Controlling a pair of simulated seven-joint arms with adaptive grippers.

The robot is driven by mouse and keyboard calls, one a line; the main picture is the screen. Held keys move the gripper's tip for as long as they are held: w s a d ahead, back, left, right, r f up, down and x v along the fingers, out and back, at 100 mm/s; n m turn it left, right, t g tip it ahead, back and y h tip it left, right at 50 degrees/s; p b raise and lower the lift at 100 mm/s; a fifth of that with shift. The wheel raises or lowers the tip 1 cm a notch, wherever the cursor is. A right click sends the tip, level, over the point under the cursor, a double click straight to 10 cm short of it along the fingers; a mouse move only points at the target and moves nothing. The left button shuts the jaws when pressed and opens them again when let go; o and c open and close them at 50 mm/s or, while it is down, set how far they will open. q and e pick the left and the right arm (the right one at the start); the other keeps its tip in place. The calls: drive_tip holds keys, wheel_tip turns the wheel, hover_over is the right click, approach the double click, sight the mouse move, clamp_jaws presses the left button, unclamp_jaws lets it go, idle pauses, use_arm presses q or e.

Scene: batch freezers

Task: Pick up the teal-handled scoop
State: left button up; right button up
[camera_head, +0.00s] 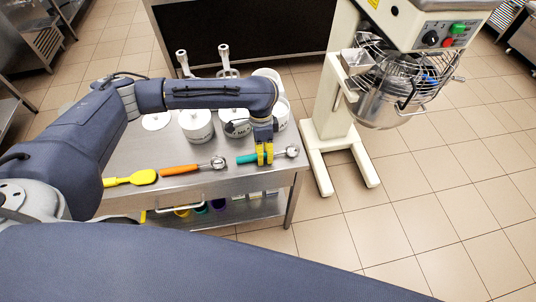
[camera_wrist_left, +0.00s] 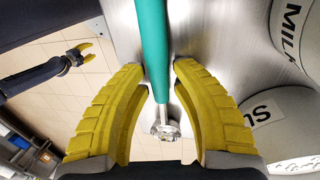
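The teal-handled scoop (camera_head: 246,159) lies on the steel table near its front right corner, metal bowl to the right. My left gripper (camera_head: 265,156) is over it, pointing down. In the left wrist view the teal handle (camera_wrist_left: 153,45) runs down between the two yellow fingertips of my left gripper (camera_wrist_left: 160,66), which stand apart on either side of it. I cannot tell whether they touch it. The metal scoop end (camera_wrist_left: 166,128) shows between the fingers. My right gripper (camera_wrist_left: 79,52) is small at the upper left of the left wrist view, above the floor, its fingers apparently apart.
An orange-handled scoop (camera_head: 180,169) and a yellow spatula (camera_head: 131,179) lie to the left on the table (camera_head: 228,181). White labelled canisters (camera_head: 196,124) stand behind. A cream mixer (camera_head: 331,110) stands to the right of the table. Coloured items sit on the lower shelf.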

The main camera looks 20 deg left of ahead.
use_arm(q)
clamp_jaws()
drive_tip(key=shift+r, duration=0.1)
idle(0.4)
